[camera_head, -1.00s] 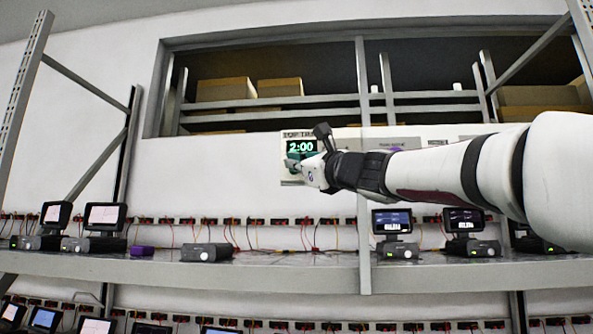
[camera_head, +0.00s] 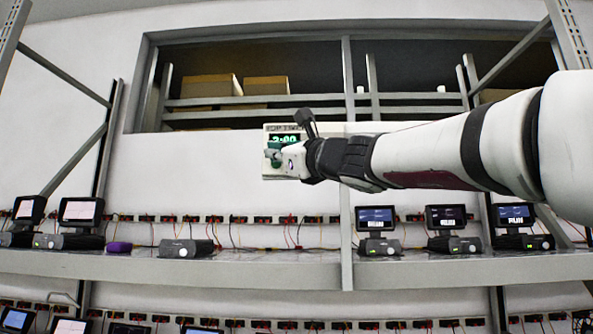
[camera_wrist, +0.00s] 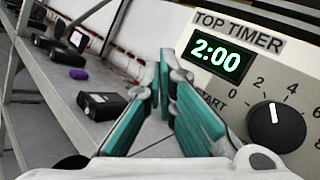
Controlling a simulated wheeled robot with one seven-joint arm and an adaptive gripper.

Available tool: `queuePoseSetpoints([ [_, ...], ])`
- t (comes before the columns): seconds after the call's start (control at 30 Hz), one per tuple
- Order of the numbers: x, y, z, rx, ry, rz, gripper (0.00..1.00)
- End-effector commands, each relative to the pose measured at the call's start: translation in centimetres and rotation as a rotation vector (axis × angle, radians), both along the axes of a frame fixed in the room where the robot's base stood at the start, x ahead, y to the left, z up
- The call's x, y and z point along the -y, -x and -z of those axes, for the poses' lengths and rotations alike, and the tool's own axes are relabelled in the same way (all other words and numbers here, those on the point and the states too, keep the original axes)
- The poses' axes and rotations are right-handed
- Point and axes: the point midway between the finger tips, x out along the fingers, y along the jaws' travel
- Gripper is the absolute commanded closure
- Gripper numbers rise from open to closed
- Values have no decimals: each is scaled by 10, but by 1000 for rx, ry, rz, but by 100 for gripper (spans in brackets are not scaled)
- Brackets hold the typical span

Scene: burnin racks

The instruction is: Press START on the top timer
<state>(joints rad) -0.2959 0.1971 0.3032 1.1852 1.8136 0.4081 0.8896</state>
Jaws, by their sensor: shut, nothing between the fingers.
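The top timer (camera_wrist: 245,65) is a pale panel on the wall, labelled TOP TIMER, with a green display (camera_wrist: 217,57) reading 2:00 and a black dial (camera_wrist: 277,127). In the head view the timer (camera_head: 268,132) is partly covered by my gripper (camera_head: 273,156). In the wrist view my gripper (camera_wrist: 166,75) has teal fingers, shut with nothing between them. The START label (camera_wrist: 211,99) shows just right of the right finger; the START button itself is hidden, apparently behind that finger. I cannot tell whether the fingertips touch the panel.
Below the timer a metal shelf (camera_head: 250,275) carries several instruments with screens, a grey box (camera_head: 187,248) and a purple block (camera_head: 119,247). A rack post (camera_head: 346,215) stands right of the timer. Cardboard boxes (camera_head: 210,87) sit behind the wall opening.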

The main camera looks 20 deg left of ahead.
Motion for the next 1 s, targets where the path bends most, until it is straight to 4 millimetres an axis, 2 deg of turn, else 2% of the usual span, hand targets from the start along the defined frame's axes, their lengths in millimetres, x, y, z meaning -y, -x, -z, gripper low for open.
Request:
queuePoseSetpoints([
  [0.43,9,37,1,1,0,0,100],
  [1.0,10,40,1,0,0,0,100],
])
